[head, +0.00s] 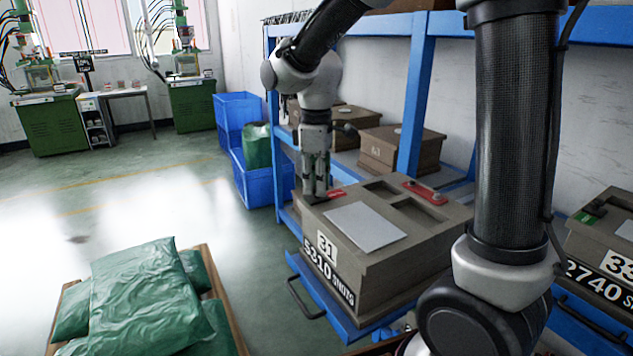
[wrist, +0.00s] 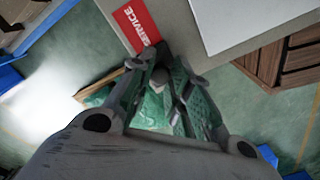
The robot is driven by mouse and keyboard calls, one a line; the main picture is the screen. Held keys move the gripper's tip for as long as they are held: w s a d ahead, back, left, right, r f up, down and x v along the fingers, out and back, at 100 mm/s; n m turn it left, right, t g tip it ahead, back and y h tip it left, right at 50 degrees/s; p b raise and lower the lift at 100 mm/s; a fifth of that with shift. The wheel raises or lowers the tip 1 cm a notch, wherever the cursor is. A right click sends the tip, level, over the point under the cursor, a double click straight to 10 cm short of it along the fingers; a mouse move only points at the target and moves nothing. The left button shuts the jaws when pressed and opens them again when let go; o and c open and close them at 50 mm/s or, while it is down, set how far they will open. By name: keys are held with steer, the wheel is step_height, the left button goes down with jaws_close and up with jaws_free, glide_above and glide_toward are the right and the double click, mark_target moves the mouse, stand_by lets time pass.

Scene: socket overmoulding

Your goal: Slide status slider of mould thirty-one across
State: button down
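Mould thirty-one (head: 352,262) is a brown-grey block labelled "31" and "5310 SHOTS", standing on a blue pull-out shelf. A red strip (head: 336,192) shows at its far left top edge; in the wrist view this red strip (wrist: 137,26) reads "SERVICE". My gripper (head: 316,196) points down at that edge, just left of the red strip. In the wrist view my gripper (wrist: 161,72) has its fingertips either side of a small grey knob-like piece (wrist: 160,77), possibly the status slider. I cannot tell whether they touch it. The rest of the slider is hidden.
A red link-shaped piece (head: 426,192) and a pale plate (head: 364,226) lie on the mould's top. Mould 33 (head: 605,245) stands to the right. A blue rack post (head: 415,100) rises behind. Green sacks (head: 145,300) lie front left. The floor between is clear.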

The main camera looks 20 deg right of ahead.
mark_target(336, 194)
steer(key=shift+w+d, duration=0.2)
steer(key=shift+d, duration=0.7)
steer(key=shift+w+d, duration=0.15)
steer(key=shift+d, duration=0.8)
steer(key=shift+w+d, duration=0.2)
steer(key=shift+d, duration=0.7)
steer(key=c, duration=1.3)
jaws_free()
steer(key=shift+r, duration=0.1)
step_height(336, 194, up, 12)
